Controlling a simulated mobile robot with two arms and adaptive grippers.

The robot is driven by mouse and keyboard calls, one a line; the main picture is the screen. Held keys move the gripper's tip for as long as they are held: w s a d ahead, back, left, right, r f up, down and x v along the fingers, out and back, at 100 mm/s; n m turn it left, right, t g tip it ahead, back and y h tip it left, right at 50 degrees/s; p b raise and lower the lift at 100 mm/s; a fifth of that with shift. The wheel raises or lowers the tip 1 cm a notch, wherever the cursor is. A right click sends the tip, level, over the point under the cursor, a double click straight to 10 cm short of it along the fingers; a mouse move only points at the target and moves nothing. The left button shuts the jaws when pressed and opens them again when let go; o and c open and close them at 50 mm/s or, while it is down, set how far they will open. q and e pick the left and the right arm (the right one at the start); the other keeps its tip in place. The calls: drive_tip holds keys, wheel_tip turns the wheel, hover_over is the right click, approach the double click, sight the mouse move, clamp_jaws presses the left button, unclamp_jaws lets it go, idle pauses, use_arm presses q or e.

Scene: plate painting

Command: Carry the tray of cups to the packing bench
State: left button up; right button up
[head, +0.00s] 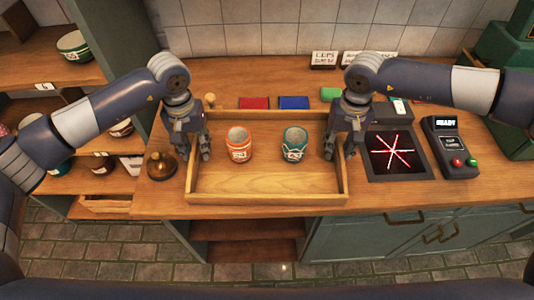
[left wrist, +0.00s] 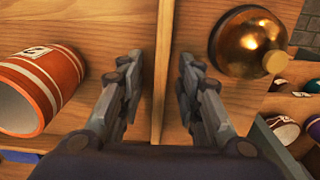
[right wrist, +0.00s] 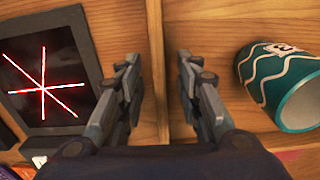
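The wooden tray (head: 265,196) lies on the counter with an orange striped cup (head: 239,146) and a teal cup with a white wavy pattern (head: 294,144) standing in it, apart from each other. My left gripper (head: 205,152) is at the tray's left wall, with its fingers either side of the wall (left wrist: 166,75) and gaps showing. My right gripper (head: 330,150) is at the right wall, its fingers likewise apart on either side of that wall (right wrist: 155,65). The orange cup also shows in the left wrist view (left wrist: 40,85), the teal cup in the right wrist view (right wrist: 282,80).
A brass bell (head: 161,166) stands just left of the tray. A dark panel with a red star pattern (head: 391,152) and a control box (head: 447,145) lie to the right. Red (head: 254,103) and blue (head: 293,102) blocks sit behind the tray. Shelves with cups (head: 74,46) stand at the left.

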use_arm(q)
clamp_jaws()
use_arm(e)
clamp_jaws()
use_arm(q)
drive_tip(key=shift+w+r, duration=0.15)
drive_tip(key=shift+r, duration=0.1)
use_arm(e)
drive_tip(key=shift+w+r, duration=0.15)
drive_tip(key=shift+r, duration=0.1)
